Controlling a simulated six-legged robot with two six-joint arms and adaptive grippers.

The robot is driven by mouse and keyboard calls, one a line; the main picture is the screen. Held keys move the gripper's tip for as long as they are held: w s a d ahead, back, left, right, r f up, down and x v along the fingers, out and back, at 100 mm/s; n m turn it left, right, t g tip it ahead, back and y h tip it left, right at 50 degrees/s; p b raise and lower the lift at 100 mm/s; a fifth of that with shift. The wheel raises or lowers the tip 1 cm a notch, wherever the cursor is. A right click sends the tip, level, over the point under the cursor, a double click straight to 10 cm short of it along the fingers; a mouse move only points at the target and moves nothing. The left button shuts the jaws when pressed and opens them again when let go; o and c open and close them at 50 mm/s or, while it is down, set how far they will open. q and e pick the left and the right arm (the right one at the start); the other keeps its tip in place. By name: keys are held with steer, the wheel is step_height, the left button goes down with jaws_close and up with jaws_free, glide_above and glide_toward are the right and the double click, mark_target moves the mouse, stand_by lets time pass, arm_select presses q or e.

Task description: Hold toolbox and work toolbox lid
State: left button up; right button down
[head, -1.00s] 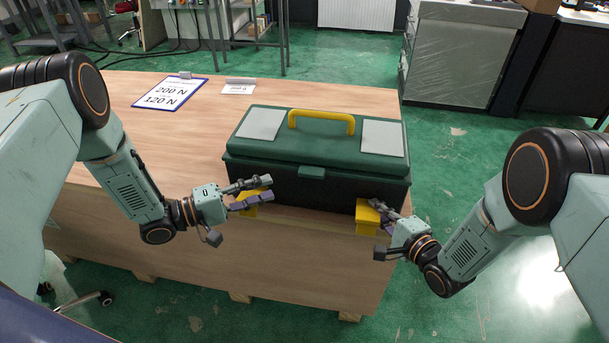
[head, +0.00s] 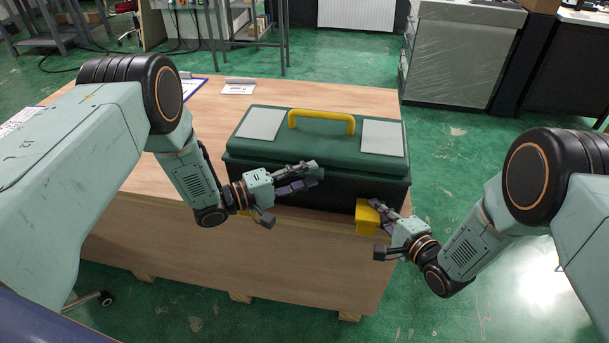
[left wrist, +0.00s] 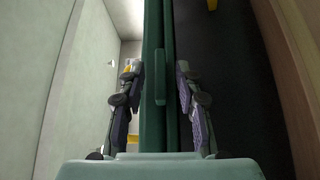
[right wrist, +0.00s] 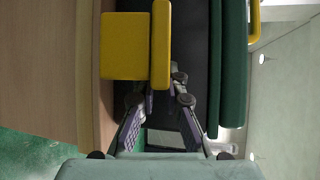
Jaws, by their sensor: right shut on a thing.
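The green toolbox (head: 290,190) with a dark body stands on the wooden table, its lid (head: 310,146) closed, with a yellow handle (head: 322,122) on top. My left gripper (head: 316,172) is at the lid's front edge, near the green front latch. In the left wrist view, its fingers are open on either side of the lid rim and latch (left wrist: 161,82), with gaps visible. My right gripper (head: 388,208) is shut on the right yellow bracket (head: 367,219) at the box's lower front. This bracket also shows in the right wrist view (right wrist: 160,45). My left arm mostly hides the left yellow bracket.
The wooden table (head: 200,270) has its front edge just before the toolbox. A small white sign (head: 239,87) and a partly hidden clipboard (head: 192,88) lie behind. A wrapped grey cabinet (head: 460,55) stands back right across green floor.

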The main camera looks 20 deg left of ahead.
arm_select(q)
jaws_close()
stand_by(0.6)
